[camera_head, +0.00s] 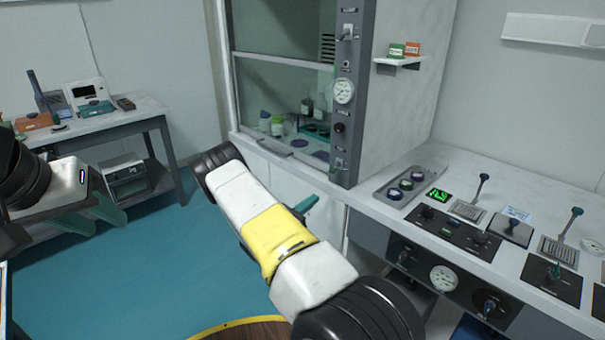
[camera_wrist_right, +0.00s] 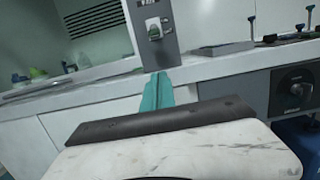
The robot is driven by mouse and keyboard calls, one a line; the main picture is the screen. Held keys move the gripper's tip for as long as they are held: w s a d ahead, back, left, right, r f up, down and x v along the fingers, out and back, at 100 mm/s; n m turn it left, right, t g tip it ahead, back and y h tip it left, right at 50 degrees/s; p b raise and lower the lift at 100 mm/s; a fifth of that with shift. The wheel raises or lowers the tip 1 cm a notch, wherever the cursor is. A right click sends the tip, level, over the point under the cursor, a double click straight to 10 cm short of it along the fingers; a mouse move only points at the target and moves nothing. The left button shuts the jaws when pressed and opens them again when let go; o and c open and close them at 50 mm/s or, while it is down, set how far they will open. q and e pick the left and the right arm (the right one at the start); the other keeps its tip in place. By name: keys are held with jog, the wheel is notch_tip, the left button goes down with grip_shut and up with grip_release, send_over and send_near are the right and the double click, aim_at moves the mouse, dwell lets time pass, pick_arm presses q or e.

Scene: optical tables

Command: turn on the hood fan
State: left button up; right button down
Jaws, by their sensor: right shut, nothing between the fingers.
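The fume hood (camera_head: 290,60) stands at the back centre with its glass sash partly raised. Its grey control post (camera_head: 350,112) carries an upper switch (camera_head: 347,33), a round gauge (camera_head: 344,91), a dark knob (camera_head: 338,128) and a lower switch (camera_head: 340,164). I cannot read which one is the fan's. My right gripper (camera_head: 306,205) is shut and empty, in front of and below the post. In the right wrist view its teal fingers (camera_wrist_right: 157,92) point up just below a white switch (camera_wrist_right: 153,28), apart from it. My left gripper (camera_head: 108,220) seems open and empty at the left.
Bottles (camera_head: 276,126) stand inside the hood. A side table (camera_head: 150,108) with instruments stands at the left. The teal floor between is clear.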

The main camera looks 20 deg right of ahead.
aim_at(338, 180)
jog(key=shift+d, duration=0.1)
jog(key=x, duration=1)
jog(key=shift+d, duration=0.15)
jog(key=a+r, duration=0.1)
jog(key=r, duration=0.1)
jog(key=shift+s+a+r, duration=0.3)
jog(key=shift+a, duration=0.1)
jog(key=shift+s+a+r, duration=0.15)
jog(key=shift+a+r, duration=0.1)
jog(key=shift+r, duration=0.2)
jog(key=shift+a, duration=0.1)
